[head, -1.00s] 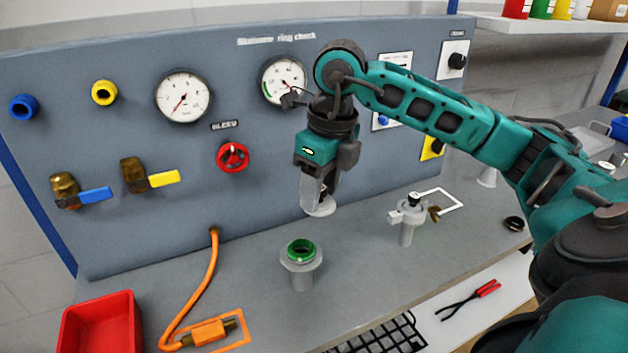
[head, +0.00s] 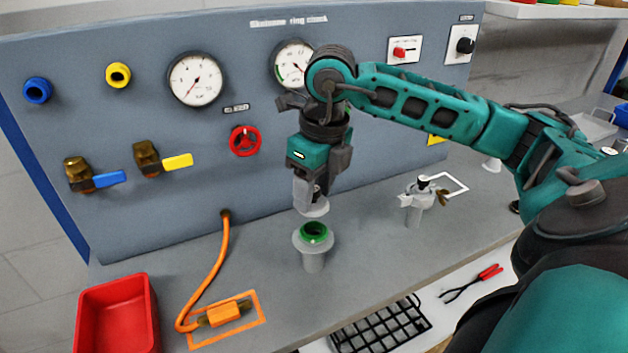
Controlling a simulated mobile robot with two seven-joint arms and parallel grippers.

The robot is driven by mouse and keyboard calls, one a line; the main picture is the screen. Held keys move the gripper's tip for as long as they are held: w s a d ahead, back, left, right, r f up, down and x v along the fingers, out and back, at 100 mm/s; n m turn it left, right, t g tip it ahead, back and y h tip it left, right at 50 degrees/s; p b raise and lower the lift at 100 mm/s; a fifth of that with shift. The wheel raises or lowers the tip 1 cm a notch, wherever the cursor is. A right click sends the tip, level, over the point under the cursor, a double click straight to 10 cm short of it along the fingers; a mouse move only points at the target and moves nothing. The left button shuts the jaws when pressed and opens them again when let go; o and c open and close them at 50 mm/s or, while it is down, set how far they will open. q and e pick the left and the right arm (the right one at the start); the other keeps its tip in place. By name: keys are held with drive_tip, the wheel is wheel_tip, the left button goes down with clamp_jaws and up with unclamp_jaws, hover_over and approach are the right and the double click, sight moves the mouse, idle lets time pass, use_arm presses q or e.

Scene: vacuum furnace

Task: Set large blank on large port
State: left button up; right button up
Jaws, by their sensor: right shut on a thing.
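The large port (head: 313,257) is a grey flanged stub standing on the bench, with a green ring (head: 314,231) on its top. My right gripper (head: 309,199) points down just above the port. It is shut on the large blank (head: 315,209), a pale grey disc held roughly level. The blank is over the back part of the green ring, with a small gap that is hard to judge. The fingers partly hide the blank. My left gripper is not in view.
A clamped smaller port (head: 416,207) stands to the right. An orange hose with a connector (head: 225,313) lies at the left beside a red bin (head: 117,316). A gauge panel (head: 180,215) rises behind. Red-handled pliers (head: 473,282) and a black grid tray (head: 381,326) are in front.

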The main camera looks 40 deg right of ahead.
drive_tip(key=shift+f+b, duration=0.3)
drive_tip(key=shift+f, duration=0.7)
drive_tip(key=shift+f+b, duration=0.95)
drive_tip(key=shift+f, duration=0.45)
drive_tip(key=shift+f+b, duration=0.4)
drive_tip(key=shift+f, duration=0.1)
drive_tip(key=o, duration=1.4)
drive_tip(key=r, duration=0.4)
drive_tip(key=s+r+p, duration=0.1)
drive_tip(key=r, duration=0.8)
drive_tip(key=shift+s+d, duration=0.25)
drive_tip(key=shift+d, duration=0.05)
drive_tip(key=shift+s+f, duration=0.1)
